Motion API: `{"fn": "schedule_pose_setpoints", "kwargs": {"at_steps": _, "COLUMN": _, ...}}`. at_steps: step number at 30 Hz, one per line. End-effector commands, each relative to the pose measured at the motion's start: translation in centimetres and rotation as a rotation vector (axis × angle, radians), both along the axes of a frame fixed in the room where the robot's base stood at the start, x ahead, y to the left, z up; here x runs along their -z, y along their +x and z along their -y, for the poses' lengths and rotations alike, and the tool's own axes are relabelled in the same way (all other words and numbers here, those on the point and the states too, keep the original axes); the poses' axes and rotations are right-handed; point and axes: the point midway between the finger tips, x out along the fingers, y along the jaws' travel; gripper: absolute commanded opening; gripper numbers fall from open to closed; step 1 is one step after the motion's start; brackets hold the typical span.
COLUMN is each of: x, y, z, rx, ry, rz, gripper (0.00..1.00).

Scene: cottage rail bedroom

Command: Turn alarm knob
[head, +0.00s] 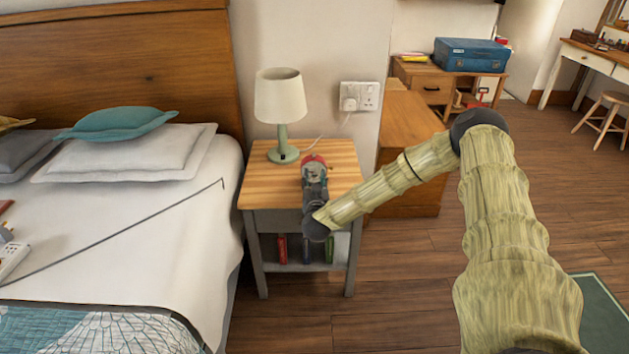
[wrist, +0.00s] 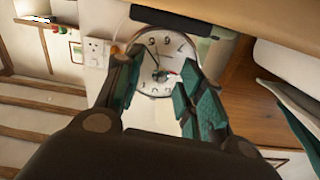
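The round alarm clock (wrist: 154,42) has a pale face with dark numerals in the wrist view. In the head view the clock (head: 314,159) shows as a reddish shape on the wooden nightstand (head: 262,180), mostly hidden by my gripper (head: 314,172). In the wrist view my gripper (wrist: 160,72) has its two fingers apart, one on each side of the clock face. I cannot tell whether either fingertip touches it.
A lamp (head: 280,97) stands at the nightstand's back left. A wall socket (head: 360,96) with a plug is behind. The bed (head: 150,215) borders the nightstand on the left. A wooden cabinet (head: 410,145) is at the right. Open floor (head: 405,290) lies in front.

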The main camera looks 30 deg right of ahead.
Motion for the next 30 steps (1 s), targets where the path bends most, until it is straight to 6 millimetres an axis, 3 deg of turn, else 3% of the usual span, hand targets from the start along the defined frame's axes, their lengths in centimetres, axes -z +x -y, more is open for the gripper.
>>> {"fn": "schedule_pose_setpoints", "kwargs": {"at_steps": 5, "x": 0.0, "y": 0.0, "z": -0.01, "rx": 0.0, "ry": 0.0, "rz": 0.0, "gripper": 0.39}}
{"fn": "schedule_pose_setpoints", "kwargs": {"at_steps": 9, "x": -0.01, "y": -0.01, "z": -0.03, "rx": 0.0, "ry": 0.0, "rz": 0.0, "gripper": 0.13}}
{"fn": "schedule_pose_setpoints", "kwargs": {"at_steps": 12, "x": -0.01, "y": -0.01, "z": -0.03, "rx": 0.0, "ry": 0.0, "rz": 0.0, "gripper": 0.0}}
{"fn": "schedule_pose_setpoints", "kwargs": {"at_steps": 30, "x": -0.06, "y": -0.01, "z": -0.1, "rx": -0.001, "ry": -0.063, "rz": -0.04, "gripper": 0.0}}
